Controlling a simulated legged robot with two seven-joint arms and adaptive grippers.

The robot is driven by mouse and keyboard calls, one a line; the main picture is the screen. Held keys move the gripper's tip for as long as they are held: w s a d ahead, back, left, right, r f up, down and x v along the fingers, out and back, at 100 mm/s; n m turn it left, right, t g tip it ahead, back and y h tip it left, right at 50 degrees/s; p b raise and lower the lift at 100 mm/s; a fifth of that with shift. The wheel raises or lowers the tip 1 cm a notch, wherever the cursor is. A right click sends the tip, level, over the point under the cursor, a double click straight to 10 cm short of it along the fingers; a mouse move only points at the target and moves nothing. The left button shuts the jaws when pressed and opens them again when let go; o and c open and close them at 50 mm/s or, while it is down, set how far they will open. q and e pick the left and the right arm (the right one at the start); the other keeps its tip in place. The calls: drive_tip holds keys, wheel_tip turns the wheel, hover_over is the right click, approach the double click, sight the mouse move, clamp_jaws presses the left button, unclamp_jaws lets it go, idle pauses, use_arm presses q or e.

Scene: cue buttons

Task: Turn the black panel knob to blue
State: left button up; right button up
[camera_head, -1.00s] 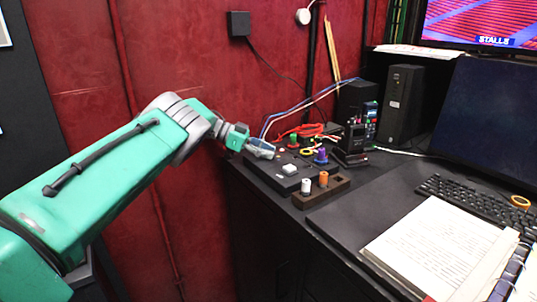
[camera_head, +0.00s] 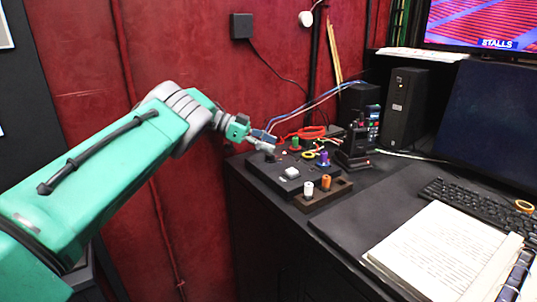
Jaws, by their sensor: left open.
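The black panel (camera_head: 268,175) sits on the left part of the dark desk, with small coloured parts on and around it. My right gripper is not in view.
A dark wooden holder (camera_head: 334,190) with a white cylinder (camera_head: 308,190) and an orange cylinder (camera_head: 326,182) stands at the panel's front right. Red cable and a black device (camera_head: 357,140) lie behind. An open book (camera_head: 440,250) and keyboard (camera_head: 475,203) fill the right.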

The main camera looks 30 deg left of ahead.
use_arm(q)
drive_tip(key=r, duration=0.6)
drive_tip(key=shift+a+r, duration=0.1)
drive_tip(key=shift+a, duration=0.1)
